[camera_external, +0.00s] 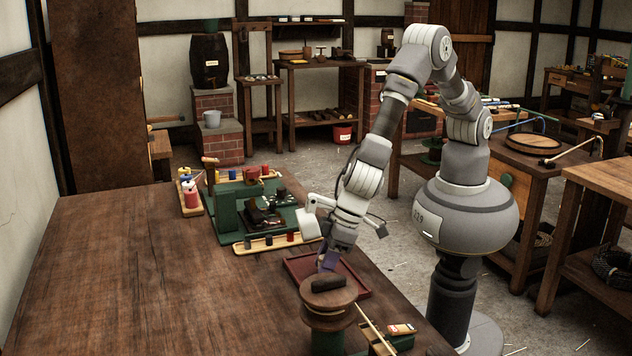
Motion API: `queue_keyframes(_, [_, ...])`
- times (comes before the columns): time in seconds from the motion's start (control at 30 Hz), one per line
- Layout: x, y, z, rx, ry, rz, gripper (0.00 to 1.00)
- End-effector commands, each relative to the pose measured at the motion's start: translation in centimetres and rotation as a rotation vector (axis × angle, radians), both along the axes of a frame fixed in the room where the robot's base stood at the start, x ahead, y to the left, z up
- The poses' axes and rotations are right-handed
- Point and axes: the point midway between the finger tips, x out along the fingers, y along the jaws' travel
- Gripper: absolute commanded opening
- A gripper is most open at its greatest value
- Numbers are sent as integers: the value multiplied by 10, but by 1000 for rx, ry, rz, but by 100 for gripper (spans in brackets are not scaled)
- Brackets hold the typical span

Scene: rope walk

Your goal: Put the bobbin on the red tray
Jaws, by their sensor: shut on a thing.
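The red tray (364,290) lies on the dark wooden table, near its right edge and behind a large wooden reel. My gripper (329,263) points down over the tray and is shut on a small purple thing, which looks like the bobbin (331,259). The fingers and the reel partly hide the tray. I cannot tell whether the bobbin touches the tray floor or hangs just above it.
The large reel (328,318) with a dark block (328,284) on top stands close in front of the tray. A green machine (240,211) and wooden trays of spools (270,242) stand behind to the left. A small green box (399,340) is at front right. The table's left side (150,270) is clear.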

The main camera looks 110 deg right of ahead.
Motion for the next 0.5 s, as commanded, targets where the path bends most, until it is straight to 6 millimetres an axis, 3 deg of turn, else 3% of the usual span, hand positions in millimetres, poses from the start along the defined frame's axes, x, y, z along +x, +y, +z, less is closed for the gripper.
queue_keyframes(0.37, [0,0,-5,1,-1,0,5])
queue_keyframes(0.4, [0,0,-4,0,-1,0,43])
queue_keyframes(0.5, [0,0,-3,0,-1,0,60])
